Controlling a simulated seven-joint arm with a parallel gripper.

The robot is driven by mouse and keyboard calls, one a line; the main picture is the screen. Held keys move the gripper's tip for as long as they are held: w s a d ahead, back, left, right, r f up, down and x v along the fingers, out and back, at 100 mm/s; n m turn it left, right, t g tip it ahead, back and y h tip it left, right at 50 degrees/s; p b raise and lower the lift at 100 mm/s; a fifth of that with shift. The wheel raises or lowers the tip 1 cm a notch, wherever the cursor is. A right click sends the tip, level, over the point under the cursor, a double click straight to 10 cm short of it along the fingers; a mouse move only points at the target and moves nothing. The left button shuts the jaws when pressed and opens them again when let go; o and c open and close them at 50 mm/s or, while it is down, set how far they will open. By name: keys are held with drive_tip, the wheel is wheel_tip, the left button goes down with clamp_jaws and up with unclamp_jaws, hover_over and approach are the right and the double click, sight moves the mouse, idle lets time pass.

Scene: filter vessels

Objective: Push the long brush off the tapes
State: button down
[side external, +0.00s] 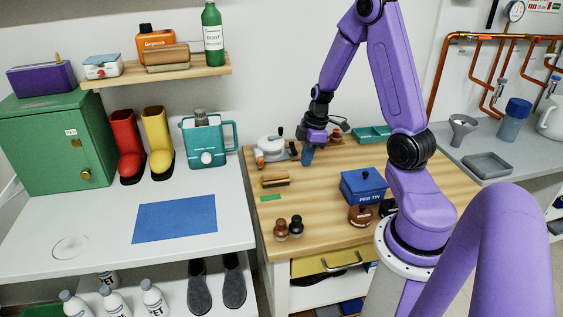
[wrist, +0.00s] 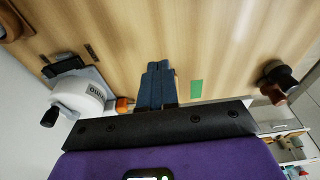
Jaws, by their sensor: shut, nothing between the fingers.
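A long brush (side external: 275,181) with a tan wooden body and a dark underside lies near the left edge of the wooden table. A flat green tape patch (side external: 271,198) shows just in front of it and also in the wrist view (wrist: 196,89). Whether the brush covers other tape cannot be told. My gripper (side external: 307,156) is shut and empty, pointing down above the table, behind and to the right of the brush. In the wrist view its blue fingers (wrist: 157,80) are together, left of the green patch. The brush is not clearly visible there, probably hidden behind the gripper.
A white machine with a dark knob (side external: 272,148) stands behind the brush. A blue box (side external: 363,187) and a brown pot (side external: 360,215) are to the right. The table middle is clear.

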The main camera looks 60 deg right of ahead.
sight(268, 174)
drive_tip(key=w+a, duration=0.7)
drive_tip(key=a, duration=0.1)
drive_tip(key=shift+w+a, duration=0.15)
drive_tip(key=shift+w, duration=0.25)
drive_tip(key=shift+w+a+f, duration=0.1)
drive_tip(key=shift+a+f, duration=0.05)
drive_tip(key=shift+f, duration=0.7)
drive_tip(key=s+d, duration=1.5)
drive_tip(key=d, duration=0.1)
drive_tip(key=shift+s, duration=0.35)
drive_tip(key=shift+r, duration=0.75)
drive_tip(key=s+d, duration=0.8)
drive_tip(key=shift+s+d, duration=0.15)
drive_tip(key=shift+d, duration=0.25)
